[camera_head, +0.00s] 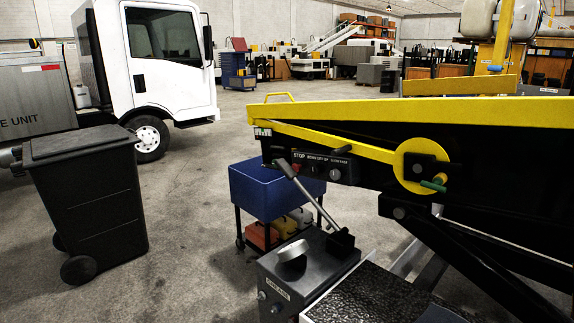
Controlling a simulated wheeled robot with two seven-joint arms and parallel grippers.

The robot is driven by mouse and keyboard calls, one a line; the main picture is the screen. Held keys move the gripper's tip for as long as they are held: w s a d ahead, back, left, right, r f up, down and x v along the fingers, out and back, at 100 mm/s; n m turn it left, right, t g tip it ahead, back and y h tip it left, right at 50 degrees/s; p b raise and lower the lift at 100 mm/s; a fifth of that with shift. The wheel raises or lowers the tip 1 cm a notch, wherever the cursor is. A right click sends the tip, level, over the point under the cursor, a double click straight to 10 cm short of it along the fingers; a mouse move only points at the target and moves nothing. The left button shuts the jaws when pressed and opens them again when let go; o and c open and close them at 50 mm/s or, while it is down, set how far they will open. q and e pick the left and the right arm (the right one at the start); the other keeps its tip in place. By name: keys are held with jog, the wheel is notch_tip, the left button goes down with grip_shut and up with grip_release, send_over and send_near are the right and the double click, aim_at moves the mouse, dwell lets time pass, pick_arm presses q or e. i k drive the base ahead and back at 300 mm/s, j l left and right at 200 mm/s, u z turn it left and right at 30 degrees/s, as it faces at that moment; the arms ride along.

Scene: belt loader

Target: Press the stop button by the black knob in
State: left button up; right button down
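The control panel (323,159) is a dark strip on the side of the belt loader, under its yellow rail. A small red stop button (296,168) sits under the white word STOP at the panel's left end. A grey lever crosses close in front of it and may cover part of it. A small dark knob (315,169) is to the right of the button, and a paler round knob (335,174) is further right. Whether the button is pressed in is too small to tell. Neither of my grippers shows in the head view.
The grey lever (312,197) rises from a dark box (300,275) below the panel. A yellow disc (420,165) with a green handle is to the right. A blue cart (262,187) stands behind, a black bin (88,195) at left. Open floor lies between.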

aim_at(296, 167)
jog(key=i+j, duration=0.7)
jog(key=j, duration=0.15)
jog(key=i+j+u, duration=0.15)
jog(key=i+j, duration=0.5)
jog(key=j, duration=0.25)
